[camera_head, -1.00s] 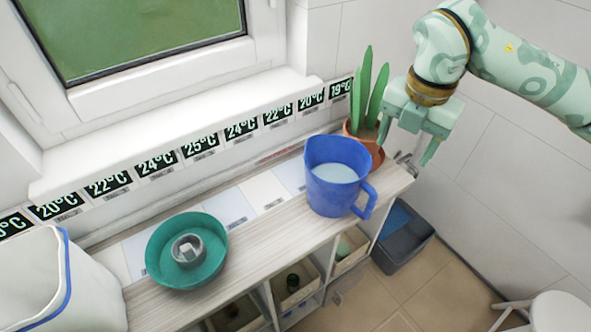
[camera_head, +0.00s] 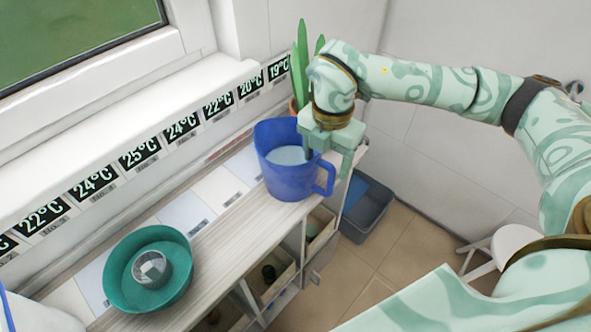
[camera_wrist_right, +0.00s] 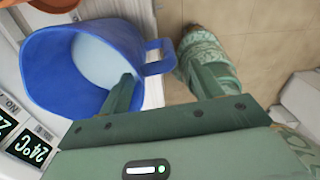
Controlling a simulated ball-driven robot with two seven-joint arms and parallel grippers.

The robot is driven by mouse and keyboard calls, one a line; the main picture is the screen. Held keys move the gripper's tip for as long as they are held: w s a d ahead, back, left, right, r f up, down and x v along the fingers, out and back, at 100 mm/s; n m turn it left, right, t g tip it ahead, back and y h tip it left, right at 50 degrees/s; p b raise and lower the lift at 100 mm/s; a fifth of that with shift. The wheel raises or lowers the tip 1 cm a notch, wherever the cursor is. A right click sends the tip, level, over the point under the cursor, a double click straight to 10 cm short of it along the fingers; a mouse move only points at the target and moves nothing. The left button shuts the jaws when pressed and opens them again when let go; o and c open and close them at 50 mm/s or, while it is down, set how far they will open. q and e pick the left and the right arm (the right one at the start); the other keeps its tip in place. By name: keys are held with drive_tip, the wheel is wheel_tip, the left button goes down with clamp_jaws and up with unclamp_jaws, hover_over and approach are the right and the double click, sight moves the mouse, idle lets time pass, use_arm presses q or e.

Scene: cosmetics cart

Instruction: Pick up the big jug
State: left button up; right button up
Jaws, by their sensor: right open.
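The big jug (camera_head: 287,180) is blue, stands upright on the wooden shelf top and holds a pale liquid or has a pale inside. Its handle (camera_head: 326,178) faces right. My right gripper (camera_head: 327,160) is open above the handle side of the jug, pointing down. In the right wrist view the jug (camera_wrist_right: 55,75) fills the upper left, with its handle (camera_wrist_right: 158,57) at the top middle. One finger of the gripper (camera_wrist_right: 166,84) shows over the jug's opening and the other lies outside it, beyond the handle. I see no contact for certain. My left gripper is not in view.
A potted plant (camera_head: 299,68) stands behind the jug. A dark bin (camera_head: 367,210) is on the floor at right, near a white stool (camera_head: 497,246).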

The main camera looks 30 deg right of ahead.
sight(327, 169)
drive_tip(key=f, duration=0.3)
drive_tip(key=f+b, duration=0.1)
drive_tip(key=f, duration=0.1)
drive_tip(key=shift+d+f, duration=0.15)
drive_tip(key=shift+d, duration=0.15)
clamp_jaws()
drive_tip(key=shift+w, duration=0.1)
